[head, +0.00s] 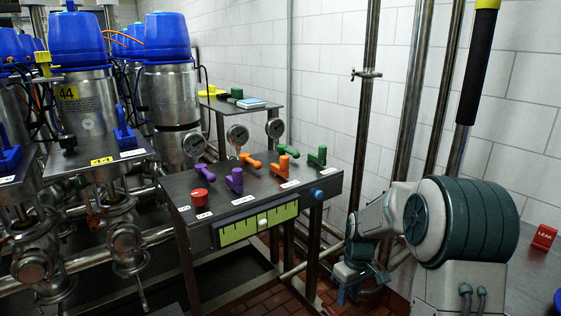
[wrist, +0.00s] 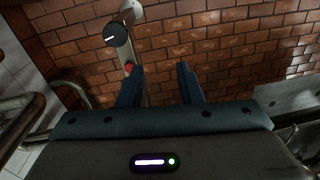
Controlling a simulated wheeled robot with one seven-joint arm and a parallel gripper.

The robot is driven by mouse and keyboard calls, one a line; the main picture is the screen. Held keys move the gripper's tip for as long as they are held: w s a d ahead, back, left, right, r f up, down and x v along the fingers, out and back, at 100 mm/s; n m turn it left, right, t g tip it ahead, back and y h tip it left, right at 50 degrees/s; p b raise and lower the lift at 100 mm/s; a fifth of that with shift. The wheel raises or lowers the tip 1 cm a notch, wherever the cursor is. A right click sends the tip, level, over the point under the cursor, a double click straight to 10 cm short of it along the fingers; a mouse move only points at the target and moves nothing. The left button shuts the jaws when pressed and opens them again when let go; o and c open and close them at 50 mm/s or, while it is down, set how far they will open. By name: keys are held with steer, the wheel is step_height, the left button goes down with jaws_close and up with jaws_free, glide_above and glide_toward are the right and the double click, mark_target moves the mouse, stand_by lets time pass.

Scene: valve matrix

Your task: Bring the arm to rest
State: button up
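My arm (head: 466,222), pale grey with dark teal covers, is bent at the right of the head view. My gripper (head: 350,290) hangs low, to the right of the valve table and in front of the white tiled wall. In the wrist view its two blue fingers (wrist: 158,82) stand apart with a gap between them. Nothing shows between the fingers except the brick floor behind. In the head view the fingertips are small and dark.
The valve table (head: 185,185) carries purple, orange and green handles, a red knob (head: 200,196) and gauges. Steel tanks with blue tops (head: 76,38) stand left. Vertical pipes (head: 371,80) rise behind my arm. A red LEAK block (head: 544,236) is at the far right. Brick floor (wrist: 230,50) lies below the gripper.

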steer(key=s+a+r+m+t+p, duration=0.3)
steer(key=s+r+m+p, duration=0.3)
steer(key=s+r+p, duration=0.7)
steer(key=s+r, duration=1)
steer(key=r, duration=0.4)
steer(key=shift+s+r+h+p, duration=0.25)
steer(key=shift+r+h+p, duration=0.05)
steer(key=shift+h+p, duration=0.1)
